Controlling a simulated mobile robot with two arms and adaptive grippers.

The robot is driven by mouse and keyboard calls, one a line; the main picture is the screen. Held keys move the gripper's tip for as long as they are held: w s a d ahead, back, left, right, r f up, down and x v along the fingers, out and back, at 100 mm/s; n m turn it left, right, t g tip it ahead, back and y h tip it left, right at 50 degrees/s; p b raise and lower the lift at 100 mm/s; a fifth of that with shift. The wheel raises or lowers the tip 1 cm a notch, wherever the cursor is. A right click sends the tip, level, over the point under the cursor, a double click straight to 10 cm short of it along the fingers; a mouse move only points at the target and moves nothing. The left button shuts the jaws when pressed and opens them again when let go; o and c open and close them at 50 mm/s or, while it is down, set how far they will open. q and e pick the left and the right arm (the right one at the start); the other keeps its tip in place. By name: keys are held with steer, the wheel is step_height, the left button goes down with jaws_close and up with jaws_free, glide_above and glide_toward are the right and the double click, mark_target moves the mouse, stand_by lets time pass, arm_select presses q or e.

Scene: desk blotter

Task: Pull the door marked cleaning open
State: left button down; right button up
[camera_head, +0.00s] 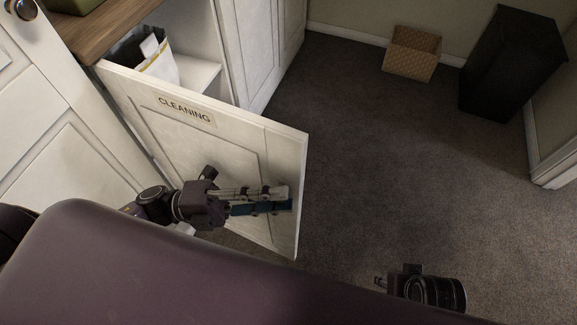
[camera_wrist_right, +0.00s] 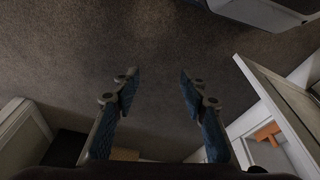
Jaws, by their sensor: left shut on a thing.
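The white door marked CLEANING (camera_head: 186,108) stands swung well out from its cabinet in the head view, with the shelf inside showing behind it. My left gripper (camera_head: 280,200) is at the door's front face near its free edge, shut on what appears to be the door's handle, which the fingers mostly hide. My right gripper (camera_wrist_right: 155,85) is open and empty over the carpet in the right wrist view. A part of the right arm (camera_head: 428,288) shows at the bottom of the head view, clear of the door.
A white bag (camera_head: 160,66) stands inside the cabinet by a white shelf (camera_head: 197,75). A closed white door (camera_head: 262,45) is beside the opening. The dark carpet (camera_head: 400,150) between is clear.

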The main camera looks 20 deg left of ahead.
arm_select(q)
steer(key=shift+s+a+m+g, duration=0.2)
steer(key=shift+s+g, duration=0.05)
steer(key=shift+s, duration=0.35)
steer(key=shift+s+a+m+g, duration=0.2)
steer(key=shift+s+g, duration=0.05)
steer(key=shift+s, duration=0.35)
steer(key=c, duration=1.6)
jaws_free()
steer(key=v, duration=0.7)
steer(key=shift+a+f, duration=0.1)
steer(key=shift+a, duration=0.15)
